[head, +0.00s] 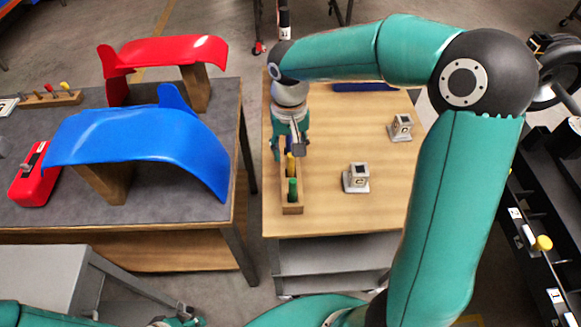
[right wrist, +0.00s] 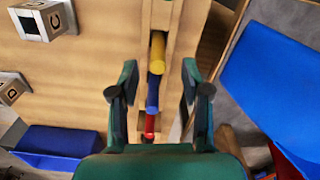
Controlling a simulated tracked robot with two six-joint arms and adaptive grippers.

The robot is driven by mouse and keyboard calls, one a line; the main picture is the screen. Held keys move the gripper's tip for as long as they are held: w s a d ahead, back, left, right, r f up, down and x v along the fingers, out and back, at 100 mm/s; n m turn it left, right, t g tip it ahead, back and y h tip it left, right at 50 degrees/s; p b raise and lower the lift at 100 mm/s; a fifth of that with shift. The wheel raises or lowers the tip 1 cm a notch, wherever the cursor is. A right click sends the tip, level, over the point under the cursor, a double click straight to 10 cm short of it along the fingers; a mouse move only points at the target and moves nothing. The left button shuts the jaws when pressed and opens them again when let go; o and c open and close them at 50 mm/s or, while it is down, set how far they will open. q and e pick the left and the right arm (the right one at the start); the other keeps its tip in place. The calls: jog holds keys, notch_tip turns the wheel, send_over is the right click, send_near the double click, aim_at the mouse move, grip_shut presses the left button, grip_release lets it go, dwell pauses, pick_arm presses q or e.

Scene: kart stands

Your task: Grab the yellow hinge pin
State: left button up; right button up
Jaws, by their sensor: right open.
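The yellow hinge pin (head: 291,163) stands in a narrow wooden rack (head: 292,210) on the wooden bench, behind a green pin (head: 292,187). In the right wrist view the yellow pin (right wrist: 158,52) is just beyond the fingertips. A blue pin (right wrist: 154,92) and a red pin (right wrist: 149,125) are in line with it, nearer the palm. My right gripper (head: 291,146) is over the rack, pointing down. Its fingers (right wrist: 159,67) are open on either side of the row, with nothing held. My left gripper (head: 180,319) is partly visible at the bottom edge; its jaws are unclear.
Two lettered metal blocks (head: 356,178) (head: 401,128) stand on the bench to the right, with a dark blue item (head: 364,87) behind. A left-hand table holds blue (head: 140,135) and red (head: 170,50) curved panels, a red box (head: 36,178) and another pin rack (head: 50,100).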

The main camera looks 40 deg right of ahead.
aim_at(291, 163)
notch_tip(291, 163, down, 5)
jog(key=shift+s+f+p, duration=0.1)
jog(key=shift+s+p, duration=0.05)
jog(key=shift+p, duration=0.35)
grip_shut()
